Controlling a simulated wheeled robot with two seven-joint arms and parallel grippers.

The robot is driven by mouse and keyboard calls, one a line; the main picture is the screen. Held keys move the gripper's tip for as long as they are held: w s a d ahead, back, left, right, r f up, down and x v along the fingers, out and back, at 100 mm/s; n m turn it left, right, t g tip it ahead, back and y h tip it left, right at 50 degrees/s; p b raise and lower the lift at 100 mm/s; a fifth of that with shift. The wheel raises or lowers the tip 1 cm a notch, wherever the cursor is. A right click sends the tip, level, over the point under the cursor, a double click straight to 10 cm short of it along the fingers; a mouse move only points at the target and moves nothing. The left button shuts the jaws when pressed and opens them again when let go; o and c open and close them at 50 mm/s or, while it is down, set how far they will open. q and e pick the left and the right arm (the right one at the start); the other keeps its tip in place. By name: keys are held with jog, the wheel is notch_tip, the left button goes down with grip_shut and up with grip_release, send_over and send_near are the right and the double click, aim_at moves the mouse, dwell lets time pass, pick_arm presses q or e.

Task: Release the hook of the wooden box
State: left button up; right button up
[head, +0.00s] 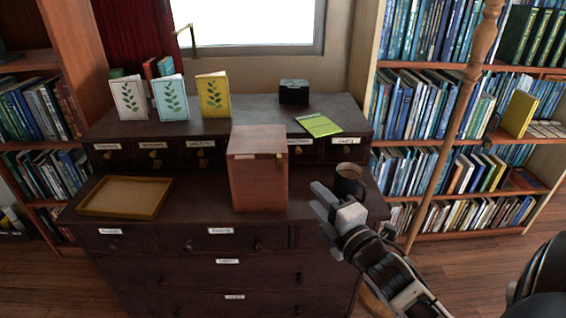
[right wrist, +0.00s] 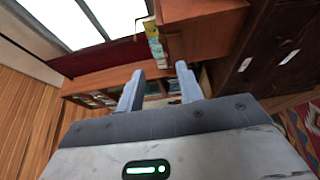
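The wooden box (head: 257,188) is tall, reddish brown and upright on the dark dresser, in the middle of the head view. A small brass-coloured hook (head: 279,156) shows near the top right of its front; its exact position is too small to tell. My right gripper (head: 319,199) is to the right of the box and apart from it. In the right wrist view its two fingers (right wrist: 159,84) are spread with nothing between them. A brown wooden surface beyond them, probably the box (right wrist: 205,32), shows at the top. My left gripper is not in view.
A dark mug (head: 348,182) stands close behind my right gripper. A shallow wooden tray (head: 125,197) lies left of the box. Three upright books (head: 171,97), a green notepad (head: 319,125) and a black box (head: 294,92) are on the raised back shelf. Bookcases stand on both sides.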

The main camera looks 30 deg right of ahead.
aim_at(281, 160)
jog(key=w, duration=0.5)
jog(key=w+d, duration=0.1)
jog(key=w, duration=0.9)
jog(key=shift+w+d+f+p, duration=0.1)
jog(key=shift+w+d+p, duration=0.05)
jog(key=shift+d+p, duration=0.2)
grip_shut()
